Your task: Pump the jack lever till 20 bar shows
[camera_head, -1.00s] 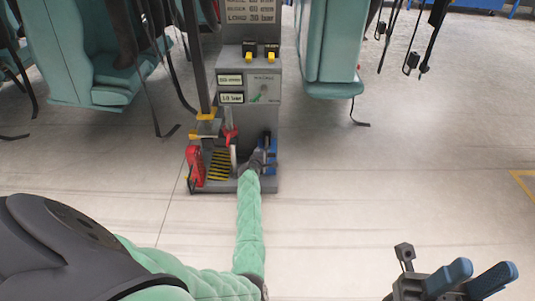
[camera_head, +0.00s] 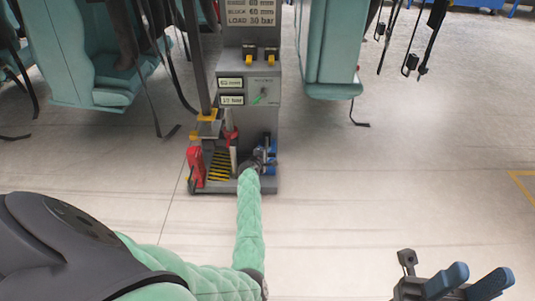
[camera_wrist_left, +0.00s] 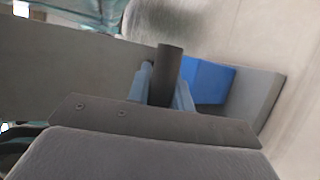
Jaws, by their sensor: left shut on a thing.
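The grey jack column (camera_head: 262,120) stands ahead with two small readouts. The lower readout (camera_head: 231,100) shows a bar figure too small to read surely. My left gripper (camera_head: 263,158) is low at the column's right side, beside a blue part (camera_head: 270,160). In the left wrist view its blue fingers (camera_wrist_left: 163,88) are shut around a dark round bar, the jack lever (camera_wrist_left: 169,65). Much of the lever's length is hidden. My right gripper (camera_head: 468,282) is at the bottom right, empty, its two blue fingers apart.
A red part (camera_head: 196,167) and yellow-black stripes (camera_head: 219,166) are at the column's base. A load sign (camera_head: 251,12) is at its top. Teal seats (camera_head: 75,60) hang left, and another (camera_head: 330,50) right, with dangling straps. The floor to the right is clear.

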